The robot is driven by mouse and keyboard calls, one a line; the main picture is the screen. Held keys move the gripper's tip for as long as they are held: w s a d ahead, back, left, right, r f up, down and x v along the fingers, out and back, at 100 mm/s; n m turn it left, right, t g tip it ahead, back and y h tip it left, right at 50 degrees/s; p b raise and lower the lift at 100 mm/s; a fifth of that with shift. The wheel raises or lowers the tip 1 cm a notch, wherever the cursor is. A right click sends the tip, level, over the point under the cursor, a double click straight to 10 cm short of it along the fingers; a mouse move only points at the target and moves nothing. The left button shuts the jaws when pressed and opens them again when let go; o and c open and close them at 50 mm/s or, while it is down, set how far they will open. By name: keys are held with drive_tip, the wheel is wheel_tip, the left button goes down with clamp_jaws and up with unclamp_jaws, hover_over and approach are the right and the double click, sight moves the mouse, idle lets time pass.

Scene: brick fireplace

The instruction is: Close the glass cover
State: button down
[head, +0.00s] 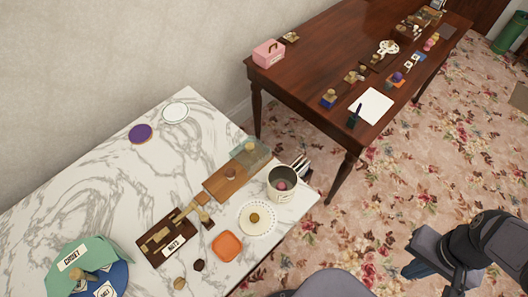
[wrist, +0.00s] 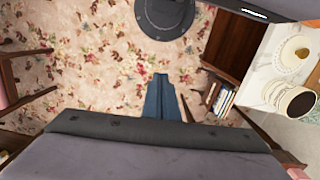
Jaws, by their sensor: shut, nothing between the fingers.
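The glass cover (head: 250,152) is a clear, greenish panel at the far end of a wooden board (head: 222,186) on the marble table, in the head view. It looks raised at that end, and I cannot tell its exact angle. A small brownish item (head: 231,174) sits on the board near it. My gripper (head: 414,271) is at the lower right of the head view, over the carpet, well away from the cover. Its blue fingers (wrist: 160,95) are together and empty in the wrist view.
A cream pot (head: 284,185) stands just right of the board, near the marble table's edge (head: 306,207). A white doily plate (head: 258,219) and an orange dish (head: 227,246) lie in front. A dark wooden table (head: 330,45) with several items stands behind. Carpet around my gripper is clear.

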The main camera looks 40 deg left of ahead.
drive_tip(key=s+a+f+n+g+b, duration=0.1)
drive_tip(key=a+f+b, duration=0.1)
drive_tip(key=f+b, duration=0.6)
drive_tip(key=a+f+g+b, duration=0.2)
drive_tip(key=f+b, duration=0.2)
drive_tip(key=f, duration=0.8)
drive_tip(key=w+a+f+m+g+y+b, duration=0.1)
drive_tip(key=w+a+f+m+y+b, duration=0.35)
drive_tip(key=a+f+b, duration=1)
drive_tip(key=w+a+r+n+g+y+p, duration=0.1)
drive_tip(key=w+a+r+y, duration=0.15)
drive_tip(key=w+a, duration=0.4)
drive_tip(key=w+a+r+n+y+p, duration=0.1)
drive_tip(key=w+a+r+y+p, duration=0.15)
drive_tip(key=a, duration=0.65)
drive_tip(key=w+a+r+n+g+y, duration=0.1)
drive_tip(key=a+r+n+y, duration=0.2)
drive_tip(key=r, duration=0.7)
drive_tip(key=a+r+n+g+y, duration=0.2)
drive_tip(key=a+r+n+y, duration=0.1)
drive_tip(key=r, duration=0.7)
drive_tip(key=shift+w+a+b, duration=0.3)
drive_tip(key=shift+w+b, duration=0.05)
drive_tip(key=shift+b, duration=0.1)
